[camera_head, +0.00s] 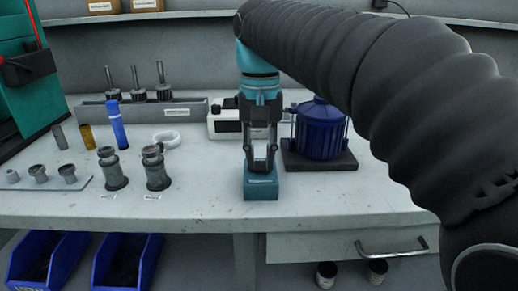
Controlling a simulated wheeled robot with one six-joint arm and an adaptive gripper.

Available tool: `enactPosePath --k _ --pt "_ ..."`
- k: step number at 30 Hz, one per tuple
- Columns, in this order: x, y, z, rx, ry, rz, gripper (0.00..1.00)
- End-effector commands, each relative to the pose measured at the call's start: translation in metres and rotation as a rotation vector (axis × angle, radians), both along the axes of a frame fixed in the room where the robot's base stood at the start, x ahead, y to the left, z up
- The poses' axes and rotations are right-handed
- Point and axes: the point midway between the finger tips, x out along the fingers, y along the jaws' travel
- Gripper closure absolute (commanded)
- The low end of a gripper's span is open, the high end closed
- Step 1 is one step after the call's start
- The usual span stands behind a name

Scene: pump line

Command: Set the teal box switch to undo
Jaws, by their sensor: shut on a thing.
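The teal box (261,187) stands on the workbench near its front edge, in the middle of the view. My gripper (260,160) points straight down over it, with its fingertips at the top of the box. The fingers are shut on the switch on top of the box. The switch itself is mostly hidden between the fingers, and its setting and any markings cannot be read.
A blue pump-like housing (320,130) on a dark base (320,162) stands close at the right. A white device (224,122) is behind. Grey fittings (114,170), a blue cylinder (118,125) and a white ring (167,139) stand left. The front right bench is clear.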

Motion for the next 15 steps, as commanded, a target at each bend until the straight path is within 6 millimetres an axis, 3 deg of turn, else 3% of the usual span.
enactPosePath --k 6,15 --pt "0.0041 -0.0001 -0.0013 0.003 0.124 0.000 1.00" --pt "0.0039 -0.0001 -0.0012 0.004 0.149 0.000 1.00"
